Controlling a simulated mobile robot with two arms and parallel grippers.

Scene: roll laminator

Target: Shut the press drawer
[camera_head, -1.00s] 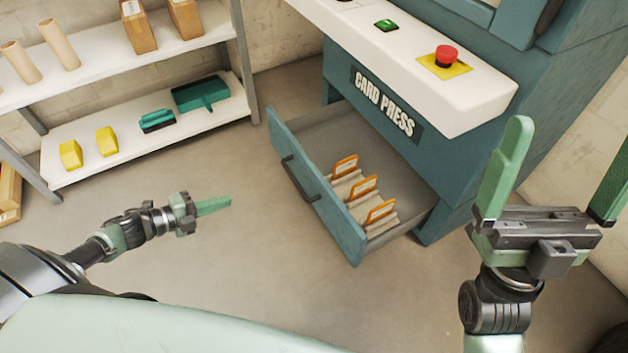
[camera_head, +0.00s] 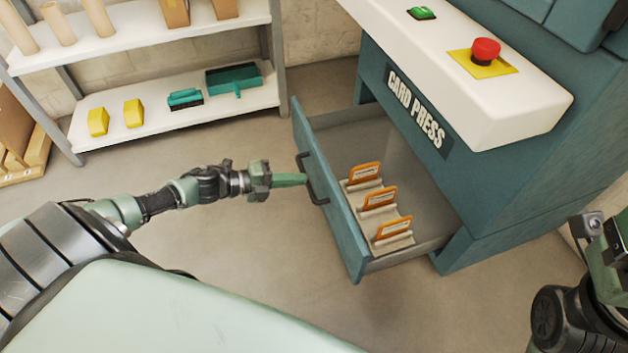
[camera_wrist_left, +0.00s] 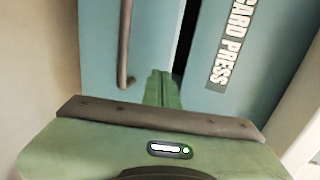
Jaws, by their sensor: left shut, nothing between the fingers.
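The press drawer (camera_head: 330,200) is a teal drawer standing open from the card press (camera_head: 520,200). It has a dark bar handle (camera_head: 312,180) on its front and holds several orange-framed cards on its grey floor. My left gripper (camera_head: 304,179) is shut and empty, its green fingertips at the drawer front by the handle; I cannot tell whether they touch. In the left wrist view the shut fingers (camera_wrist_left: 162,90) point at the drawer front, just right of the handle (camera_wrist_left: 124,50). My right gripper (camera_head: 612,240) is partly cut off at the right edge, its fingers out of frame.
A white shelf unit (camera_head: 180,116) with yellow blocks, a teal brush and a dustpan stands at the left back. The press's white ledge (camera_head: 520,105) with a red button (camera_head: 486,51) overhangs the drawer. The floor before the drawer is clear.

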